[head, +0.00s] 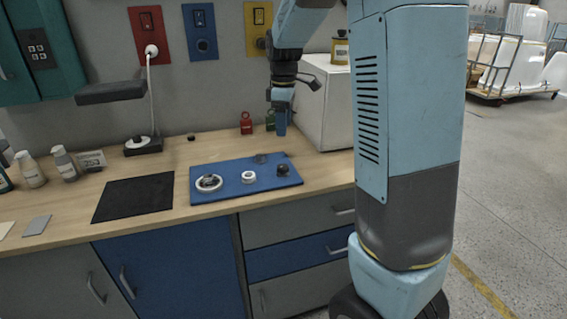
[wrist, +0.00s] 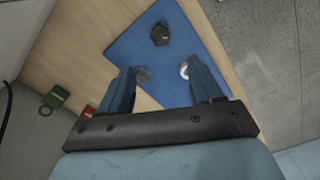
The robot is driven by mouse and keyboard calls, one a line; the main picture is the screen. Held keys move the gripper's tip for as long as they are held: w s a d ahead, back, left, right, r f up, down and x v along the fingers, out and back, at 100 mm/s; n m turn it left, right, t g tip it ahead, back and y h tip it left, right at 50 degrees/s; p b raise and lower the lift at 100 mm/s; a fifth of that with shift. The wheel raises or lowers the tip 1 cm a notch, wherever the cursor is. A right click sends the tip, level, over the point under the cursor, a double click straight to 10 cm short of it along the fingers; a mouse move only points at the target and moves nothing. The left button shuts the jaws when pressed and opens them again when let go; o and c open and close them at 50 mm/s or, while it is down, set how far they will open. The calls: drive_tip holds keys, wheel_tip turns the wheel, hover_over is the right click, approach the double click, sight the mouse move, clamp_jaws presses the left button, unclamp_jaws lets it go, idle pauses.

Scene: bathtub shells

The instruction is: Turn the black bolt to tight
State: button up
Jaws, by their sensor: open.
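The black bolt (head: 283,170) stands near the right end of the blue mat (head: 220,190) on the workbench. In the wrist view the dark bolt (wrist: 160,34) shows on the mat, beyond my fingertips. My gripper (head: 281,130) hangs above the back of the mat, pointing down, apart from the bolt. In the wrist view my gripper (wrist: 163,72) is open, with nothing held between its two blue fingers. The bolt's thread and how tight it sits cannot be made out.
A white ring (head: 248,177), a larger black-and-white ring (head: 209,183) and a small grey piece (head: 261,158) lie on the mat. A white box (head: 325,115) stands behind right. Red (head: 246,123) and green (head: 270,120) padlock-like items stand at the back. A black mat (head: 135,197) lies left.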

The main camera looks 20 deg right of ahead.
sight(284, 166)
wheel_tip(284, 166, down, 14)
drive_tip(key=shift+r, duration=0.15)
idle(0.4)
drive_tip(key=c, duration=1.1)
